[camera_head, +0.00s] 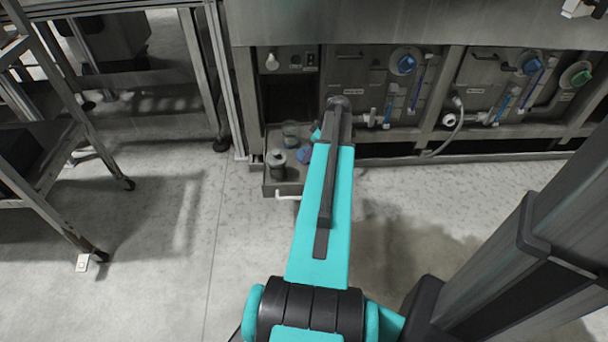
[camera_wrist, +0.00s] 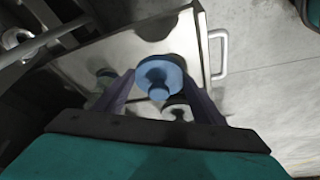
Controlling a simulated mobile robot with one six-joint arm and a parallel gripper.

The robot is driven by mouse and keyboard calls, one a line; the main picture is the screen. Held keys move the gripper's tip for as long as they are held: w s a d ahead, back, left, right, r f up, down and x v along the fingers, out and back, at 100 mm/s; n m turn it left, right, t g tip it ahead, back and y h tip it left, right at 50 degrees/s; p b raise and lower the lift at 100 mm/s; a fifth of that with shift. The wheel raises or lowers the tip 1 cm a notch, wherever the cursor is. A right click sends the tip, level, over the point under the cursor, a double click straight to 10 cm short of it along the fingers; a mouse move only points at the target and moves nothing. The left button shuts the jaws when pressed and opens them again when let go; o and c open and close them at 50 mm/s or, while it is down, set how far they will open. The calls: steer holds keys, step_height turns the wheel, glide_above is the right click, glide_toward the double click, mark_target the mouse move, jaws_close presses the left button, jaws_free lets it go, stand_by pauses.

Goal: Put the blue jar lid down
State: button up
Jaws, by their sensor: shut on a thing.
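The blue jar lid (camera_wrist: 158,76), round with a raised knob, is held between the two dark fingers of my gripper (camera_wrist: 158,88) in the wrist view. My gripper is shut on it, above an open metal drawer (camera_wrist: 100,60). In the head view a blue patch that looks like the lid (camera_head: 304,155) shows just left of my arm, over the drawer (camera_head: 283,190). My arm hides most of the gripper there. How far the lid is above the drawer floor is hard to tell.
In the drawer stand a grey jar with a dark top (camera_head: 278,160) and a clear greenish jar (camera_head: 291,134). The drawer's handle (camera_wrist: 218,52) is on its front. The washer's panel with valves (camera_head: 380,85) rises behind. A metal stair frame (camera_head: 60,130) stands left.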

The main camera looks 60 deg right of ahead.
steer(key=shift+w+a+f+b, duration=0.1)
steer(key=shift+f+b, duration=0.25)
steer(key=shift+f, duration=0.95)
steer(key=shift+w+f+b, duration=0.1)
steer(key=shift+f+b, duration=0.2)
steer(key=shift+f, duration=0.95)
steer(key=shift+s+f+b, duration=0.1)
steer(key=shift+f+b, duration=0.6)
steer(key=shift+f, duration=1.8)
steer(key=shift+f, duration=0.1)
steer(key=o, duration=0.7)
steer(key=shift+o, duration=0.2)
steer(key=p+v, duration=0.3)
steer(key=v, duration=0.9)
